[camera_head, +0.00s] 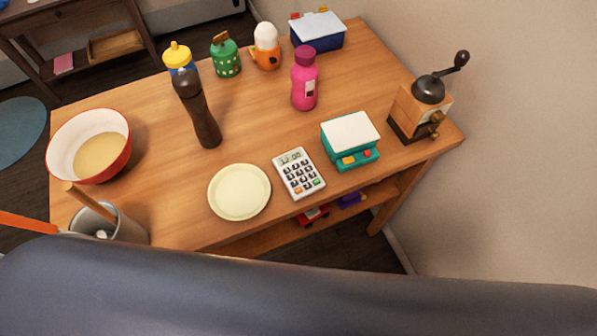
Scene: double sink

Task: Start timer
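The timer (299,174) is a white keypad device with dark keys and a small grey display at its top. It lies flat near the front edge of the wooden table, face up. The display seems to show digits like 12:00, too small to be sure. An orange key and a green key sit in its lowest row. Neither of my grippers is in view, and nothing covers the timer.
A pale plate (239,192) lies left of the timer, and a teal scale (350,140) stands to its right. A dark pepper mill (197,110), pink bottle (304,80) and coffee grinder (420,108) stand around. A red-white bowl (122,160) and grey utensil pot (125,231) are left.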

